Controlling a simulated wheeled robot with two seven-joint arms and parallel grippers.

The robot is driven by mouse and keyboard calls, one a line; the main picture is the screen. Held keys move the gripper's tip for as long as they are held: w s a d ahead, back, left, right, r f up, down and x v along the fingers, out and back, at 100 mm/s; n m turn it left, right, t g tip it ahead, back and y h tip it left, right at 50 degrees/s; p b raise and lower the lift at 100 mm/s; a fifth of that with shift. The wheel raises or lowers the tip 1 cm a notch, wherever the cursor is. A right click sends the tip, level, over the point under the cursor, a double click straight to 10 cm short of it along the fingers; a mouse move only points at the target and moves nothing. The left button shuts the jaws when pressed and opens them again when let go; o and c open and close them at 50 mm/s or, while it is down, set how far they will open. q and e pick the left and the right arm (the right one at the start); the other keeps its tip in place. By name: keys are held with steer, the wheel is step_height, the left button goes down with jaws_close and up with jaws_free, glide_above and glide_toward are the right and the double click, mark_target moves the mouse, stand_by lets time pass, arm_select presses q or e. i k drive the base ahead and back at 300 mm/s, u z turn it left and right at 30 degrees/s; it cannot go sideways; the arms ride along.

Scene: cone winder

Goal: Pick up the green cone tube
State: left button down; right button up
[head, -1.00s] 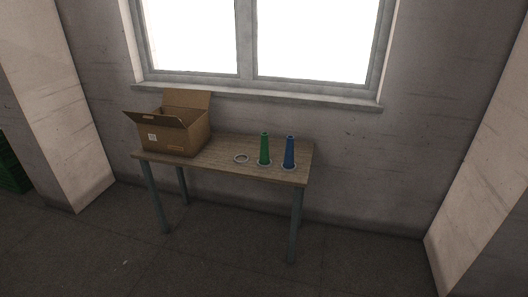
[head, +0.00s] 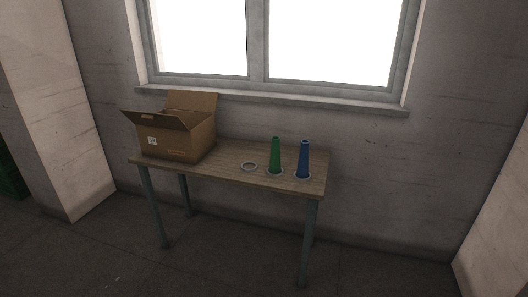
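The green cone tube (head: 275,156) stands upright on the wooden table (head: 228,175), with a pale ring around its base. A blue cone tube (head: 303,160) stands upright just to its right, also with a pale ring at its base. Neither of my grippers shows in the head view.
An open cardboard box (head: 178,137) stands on the left part of the table. The table stands near the wall below a bright window (head: 330,40). A green crate (head: 10,178) is at the far left edge. The floor (head: 235,262) in front is clear.

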mark_target(275, 165)
steer(key=u, duration=0.1)
steer(key=i, duration=2.3)
steer(key=z, duration=0.2)
